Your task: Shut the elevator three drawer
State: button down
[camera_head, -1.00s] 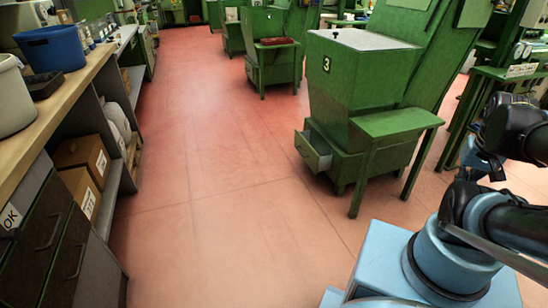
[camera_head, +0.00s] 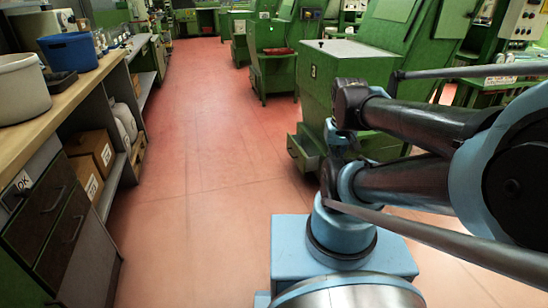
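The elevator with the number three is a green machine (camera_head: 345,65) right of the middle, its number plate now seen edge-on and small. Its drawer (camera_head: 303,152) sticks out of the lower left side near the floor, pulled open. My arm (camera_head: 430,130) crosses in front of the machine from the right and hides much of its lower part and the table beside it. My gripper is outside the view, so its state does not show. No part of my visible arm clearly touches the drawer.
A wooden counter (camera_head: 95,92) with a white tub (camera_head: 22,88) and a blue bucket (camera_head: 68,52) runs along the left, with dark drawers (camera_head: 48,215) below. More green machines (camera_head: 270,55) stand farther back. The red floor (camera_head: 200,180) between is clear.

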aim_at(305, 163)
jog(key=u, duration=0.1)
jog(key=i, duration=1)
jog(key=z, duration=0.75)
jog(key=k, duration=1.05)
jog(key=u, duration=0.55)
jog(key=i, duration=0.45)
jog(key=u, duration=0.1)
